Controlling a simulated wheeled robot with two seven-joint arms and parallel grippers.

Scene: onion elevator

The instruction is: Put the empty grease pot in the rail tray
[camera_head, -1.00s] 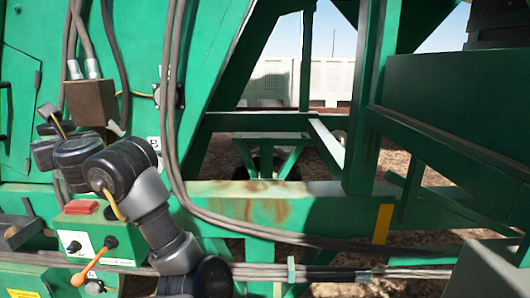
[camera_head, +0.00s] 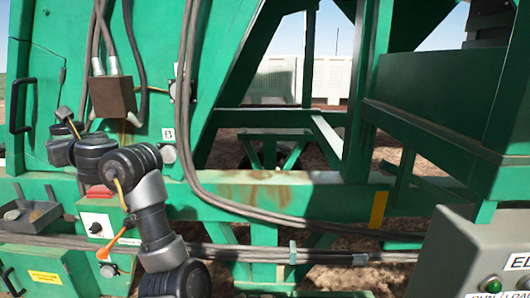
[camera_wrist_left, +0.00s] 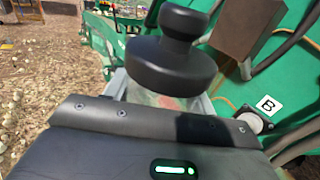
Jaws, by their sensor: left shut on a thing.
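A black, round, knob-topped piece (camera_wrist_left: 175,55) fills the upper middle of the left wrist view. It seems to be the top of the grease pot; a cloudy, reddish part shows below it. My left gripper (camera_wrist_left: 163,97) is shut on it, with a grey finger at either side. A dark, shallow tray (camera_head: 48,215), seemingly the rail tray, sits on the green rail at the far left, below the wrist. Small roundish things lie in it. My right gripper is out of view.
A brown box (camera_head: 112,97) with cables stands on the green machine panel behind my wrist. A switch box (camera_head: 97,226) with an orange lever (camera_head: 107,258) is beside my forearm. Grey cables run across the middle. A grey control box (camera_head: 455,255) stands at lower right.

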